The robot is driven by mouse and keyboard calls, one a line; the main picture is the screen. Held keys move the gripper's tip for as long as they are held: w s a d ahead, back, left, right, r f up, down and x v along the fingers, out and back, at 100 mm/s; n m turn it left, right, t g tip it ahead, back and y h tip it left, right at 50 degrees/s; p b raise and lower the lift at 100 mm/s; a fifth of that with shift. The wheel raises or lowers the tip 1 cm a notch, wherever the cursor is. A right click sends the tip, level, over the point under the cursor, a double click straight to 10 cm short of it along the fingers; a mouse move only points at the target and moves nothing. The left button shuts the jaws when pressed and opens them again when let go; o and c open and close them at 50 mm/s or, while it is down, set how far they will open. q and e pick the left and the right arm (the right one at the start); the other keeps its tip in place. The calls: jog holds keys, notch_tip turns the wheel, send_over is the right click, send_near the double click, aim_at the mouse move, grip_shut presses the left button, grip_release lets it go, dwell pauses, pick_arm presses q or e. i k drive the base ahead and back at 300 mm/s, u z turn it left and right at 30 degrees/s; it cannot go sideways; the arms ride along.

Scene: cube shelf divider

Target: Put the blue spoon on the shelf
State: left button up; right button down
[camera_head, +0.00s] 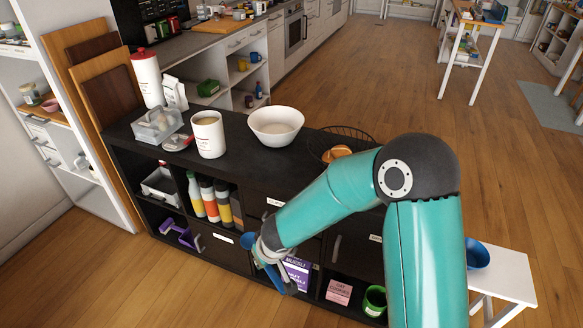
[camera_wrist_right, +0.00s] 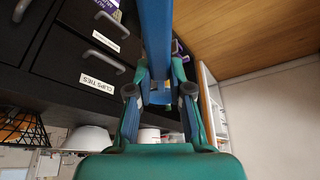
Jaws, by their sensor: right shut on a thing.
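My right gripper (camera_head: 268,258) is low in front of the black shelf unit (camera_head: 232,178), near its lower middle compartments. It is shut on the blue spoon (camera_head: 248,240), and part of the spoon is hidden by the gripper. In the right wrist view the blue spoon (camera_wrist_right: 157,35) runs up from between the fingers of the gripper (camera_wrist_right: 160,92), with drawer fronts beside it. The spoon is held in front of the unit, and I cannot tell whether it touches it. My left gripper is not in view.
The unit's top holds a white canister (camera_head: 208,134), a white bowl (camera_head: 276,125), a wire basket (camera_head: 342,146) and a clear box (camera_head: 157,124). Bottles (camera_head: 209,200) and a purple item (camera_head: 178,235) fill left compartments. A green cup (camera_head: 374,300) sits low right. A white stool (camera_head: 508,272) stands right.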

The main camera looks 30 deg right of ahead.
aim_at(259, 166)
jog(key=z, duration=0.25)
jog(key=i, duration=1)
jog(key=u, duration=0.05)
